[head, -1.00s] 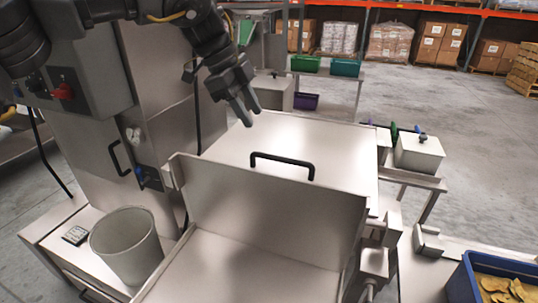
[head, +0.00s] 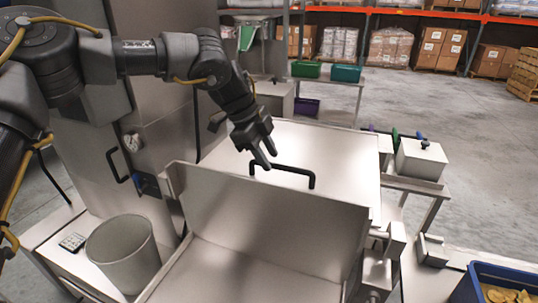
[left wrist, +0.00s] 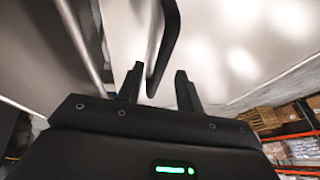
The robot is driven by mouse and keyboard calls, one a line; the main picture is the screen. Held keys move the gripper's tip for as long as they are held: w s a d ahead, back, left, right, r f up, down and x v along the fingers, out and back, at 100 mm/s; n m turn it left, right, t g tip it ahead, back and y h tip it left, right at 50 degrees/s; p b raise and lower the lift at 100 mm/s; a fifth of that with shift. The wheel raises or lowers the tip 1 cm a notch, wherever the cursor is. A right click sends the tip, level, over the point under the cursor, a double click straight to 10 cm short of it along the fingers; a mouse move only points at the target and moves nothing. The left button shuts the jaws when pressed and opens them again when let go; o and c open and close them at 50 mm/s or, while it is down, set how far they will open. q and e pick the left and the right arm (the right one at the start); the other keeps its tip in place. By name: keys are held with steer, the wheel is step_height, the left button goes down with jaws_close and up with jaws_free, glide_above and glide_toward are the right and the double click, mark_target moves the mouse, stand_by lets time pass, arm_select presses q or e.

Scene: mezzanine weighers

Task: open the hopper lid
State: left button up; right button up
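The hopper lid (head: 335,160) is a flat, pale steel panel lying closed behind an upright steel plate (head: 265,215). A black bar handle (head: 290,168) stands near its front edge. My left gripper (head: 266,160) points down at the left end of this handle, fingers apart. In the left wrist view, the handle (left wrist: 168,38) reaches down toward the gap between the two open fingertips (left wrist: 158,82). I cannot tell whether the fingers touch it; they are not closed on it. My right gripper is in neither view.
A grey bin (head: 125,255) stands at the lower left, beside a steel cabinet with a black pull handle (head: 117,165). A pale box (head: 420,158) sits to the right of the lid. A blue crate (head: 500,275) is at the lower right. Open floor lies beyond.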

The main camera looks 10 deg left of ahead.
arm_select(q)
steer(key=shift+w+d+f, duration=0.1)
steer(key=shift+d+f, duration=0.1)
steer(key=shift+f, duration=0.35)
jaws_close()
steer(key=shift+r, duration=0.1)
